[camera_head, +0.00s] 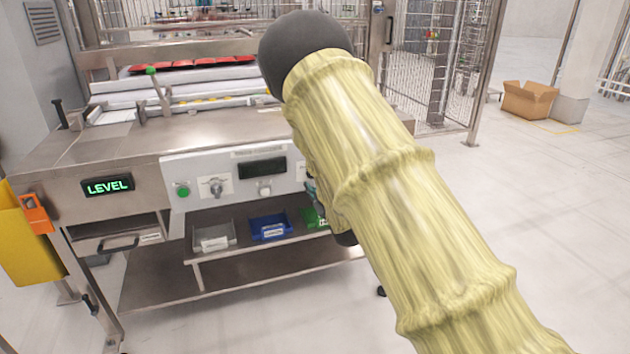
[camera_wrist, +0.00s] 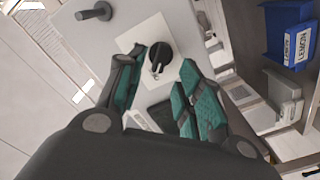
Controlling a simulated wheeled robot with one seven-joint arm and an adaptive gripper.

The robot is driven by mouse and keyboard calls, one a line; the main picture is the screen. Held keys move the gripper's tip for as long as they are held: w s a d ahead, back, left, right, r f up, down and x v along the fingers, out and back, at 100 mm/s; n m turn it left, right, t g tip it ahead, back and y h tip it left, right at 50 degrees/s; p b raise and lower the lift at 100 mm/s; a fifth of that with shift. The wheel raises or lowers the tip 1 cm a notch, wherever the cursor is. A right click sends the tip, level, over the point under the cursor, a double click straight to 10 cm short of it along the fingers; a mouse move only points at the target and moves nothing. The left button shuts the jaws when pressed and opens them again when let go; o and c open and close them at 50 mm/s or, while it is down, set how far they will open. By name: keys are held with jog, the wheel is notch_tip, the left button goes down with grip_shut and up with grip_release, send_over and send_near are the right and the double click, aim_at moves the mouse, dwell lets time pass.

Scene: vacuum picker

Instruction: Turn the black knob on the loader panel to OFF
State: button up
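The black knob (camera_wrist: 159,56) is in the wrist view, on a white square plate (camera_wrist: 128,40) on the grey loader panel (camera_wrist: 75,40). It bears a white pointer mark toward its lower edge in that view; I cannot read any lettering on the plate. My gripper (camera_wrist: 162,62) is open, its teal-padded fingers on either side of the knob; I cannot tell whether they touch it. In the head view the loader panel (camera_head: 235,160) shows at the machine's front. There my arm hides its right end and most of my gripper, and I cannot make out the knob.
The panel also carries a green button (camera_head: 182,191), a grey switch (camera_head: 216,187) and a dark display (camera_head: 262,168). Below is a shelf with a grey bin (camera_head: 213,240), a blue bin (camera_head: 270,228) and a green bin (camera_head: 314,219). A LEVEL sign (camera_head: 107,186) is lit green at left.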

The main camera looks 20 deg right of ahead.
jog(key=s, duration=0.8)
jog(key=shift+d, duration=0.15)
jog(key=shift+f, duration=0.1)
jog(key=s+f+m+g+h, duration=0.1)
jog(key=s+f+m+g, duration=0.15)
jog(key=s+f, duration=0.65)
jog(key=s+f+m+g+h, duration=0.15)
jog(key=s+f+g, duration=0.35)
jog(key=f, duration=0.9)
jog(key=s+a+f+m+g, duration=0.1)
jog(key=s+f+g, duration=0.1)
jog(key=s+f, duration=0.45)
jog(key=s+f+m+g+y, duration=0.1)
jog(key=s+f+m+g, duration=0.15)
jog(key=s, duration=0.75)
jog(key=s+a+f+m+g, duration=0.1)
jog(key=s+f+g, duration=0.1)
jog(key=s+f, duration=0.45)
jog(key=s+a+m+g+y, duration=0.1)
jog(key=s+a+m+g, duration=0.2)
jog(key=s, duration=1.2)
notch_tip(320, 180, up, 22)
jog(key=n+g+p, duration=0.1)
jog(key=p, duration=2.1)
jog(key=shift+w+d, duration=0.25)
jog(key=shift+w, duration=0.2)
jog(key=shift+n, duration=0.25)
